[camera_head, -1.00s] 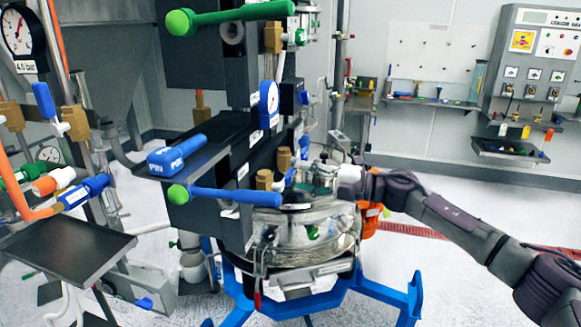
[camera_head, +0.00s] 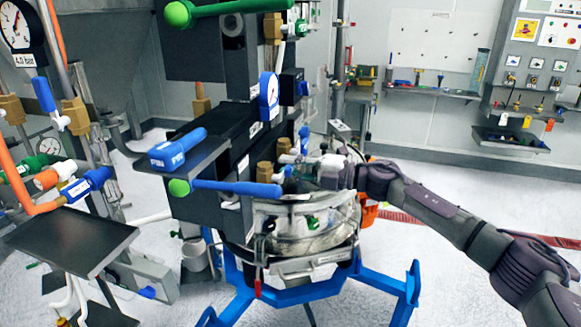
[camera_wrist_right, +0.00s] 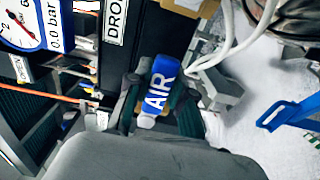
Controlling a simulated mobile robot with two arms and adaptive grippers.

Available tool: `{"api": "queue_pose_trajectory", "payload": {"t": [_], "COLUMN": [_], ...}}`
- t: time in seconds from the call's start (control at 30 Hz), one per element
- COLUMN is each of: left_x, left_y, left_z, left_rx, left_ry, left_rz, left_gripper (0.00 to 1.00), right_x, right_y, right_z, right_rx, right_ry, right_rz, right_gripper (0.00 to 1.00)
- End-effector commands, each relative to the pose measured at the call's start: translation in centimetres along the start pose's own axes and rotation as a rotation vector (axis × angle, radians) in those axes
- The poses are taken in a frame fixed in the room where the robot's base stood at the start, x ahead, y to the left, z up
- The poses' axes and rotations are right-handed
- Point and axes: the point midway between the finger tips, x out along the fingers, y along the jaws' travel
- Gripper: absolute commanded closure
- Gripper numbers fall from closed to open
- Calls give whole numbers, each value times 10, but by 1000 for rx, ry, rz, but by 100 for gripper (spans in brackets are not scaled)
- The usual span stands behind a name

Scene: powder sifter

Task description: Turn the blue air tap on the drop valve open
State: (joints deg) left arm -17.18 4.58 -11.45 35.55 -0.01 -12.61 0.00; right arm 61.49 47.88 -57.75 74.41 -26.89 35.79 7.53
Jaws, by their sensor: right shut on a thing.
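The blue air tap (camera_wrist_right: 160,82), a lever lettered AIR, sits between the fingers of my right gripper (camera_wrist_right: 158,108) in the right wrist view. The fingers are dark, one on each side of the lever, and shut on it. A black block with a DROP label (camera_wrist_right: 115,22) is just to the left of the tap. In the head view my right gripper (camera_head: 304,160) reaches in from the right, beside the valve stack above the round glass-sided sifter (camera_head: 318,226). The tap is hard to make out there. My left gripper does not show.
A gauge reading 0.0 bar (camera_wrist_right: 28,20) is near the tap. A green-tipped blue lever (camera_head: 235,187) and a blue PIN handle (camera_head: 178,150) stick out left of my right gripper. A blue frame (camera_head: 375,285) stands below. The floor at right is clear.

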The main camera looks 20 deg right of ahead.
Motion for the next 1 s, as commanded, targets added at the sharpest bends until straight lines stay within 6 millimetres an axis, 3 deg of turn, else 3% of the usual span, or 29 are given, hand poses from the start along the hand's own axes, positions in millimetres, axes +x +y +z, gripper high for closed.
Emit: {"api": "queue_pose_trajectory", "payload": {"t": [0.47, 1.0], "left_x": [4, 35], "left_y": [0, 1], "left_z": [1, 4], "left_rx": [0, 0], "left_ry": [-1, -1], "left_rz": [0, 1], "left_gripper": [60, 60], "right_x": [0, 0], "right_y": [1, 21], "right_z": [-1, -7], "right_rx": [-47, -474], "right_ry": [2, 4], "right_rz": [-1, -2], "right_gripper": [100, 100]}}
